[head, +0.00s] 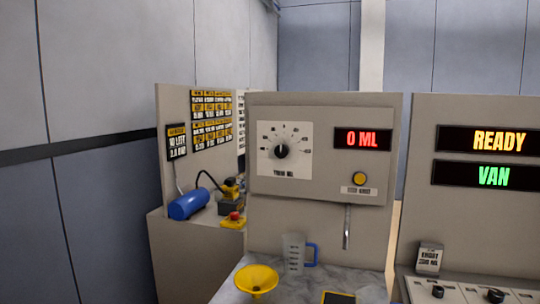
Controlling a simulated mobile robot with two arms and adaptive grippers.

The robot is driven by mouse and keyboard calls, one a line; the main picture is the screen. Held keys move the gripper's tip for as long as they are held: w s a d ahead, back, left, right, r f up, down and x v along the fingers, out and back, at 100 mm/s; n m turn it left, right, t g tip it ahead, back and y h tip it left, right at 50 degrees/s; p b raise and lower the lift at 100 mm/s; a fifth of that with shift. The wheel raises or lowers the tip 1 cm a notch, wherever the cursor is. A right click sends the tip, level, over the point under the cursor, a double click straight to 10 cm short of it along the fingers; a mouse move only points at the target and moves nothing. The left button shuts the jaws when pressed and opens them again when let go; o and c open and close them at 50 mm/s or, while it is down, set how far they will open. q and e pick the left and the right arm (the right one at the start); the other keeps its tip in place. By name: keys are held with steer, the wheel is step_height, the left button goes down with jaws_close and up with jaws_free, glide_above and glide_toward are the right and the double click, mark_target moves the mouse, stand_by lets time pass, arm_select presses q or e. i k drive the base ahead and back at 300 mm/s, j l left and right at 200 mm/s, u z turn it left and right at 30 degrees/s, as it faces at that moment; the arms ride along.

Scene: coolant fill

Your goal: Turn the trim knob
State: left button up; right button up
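The trim knob (282,151) is a round black knob on a white dial plate with tick marks, on the front of the grey dispenser panel (325,200). Its light pointer mark looks turned roughly upward; the exact setting is too small to read. A red display (362,140) to its right reads "0 ML". A yellow button (360,179) sits below the display. Neither of my grippers is in the head view.
A clear jug (294,254) with a blue handle and a yellow funnel (257,279) stand on the counter below a metal spout (347,228). A blue cylinder (189,205) lies on the left cabinet. The right panel (420,205) shows "READY" and "VAN".

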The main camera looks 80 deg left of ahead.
mark_target(281, 151)
steer(key=u, duration=2.45)
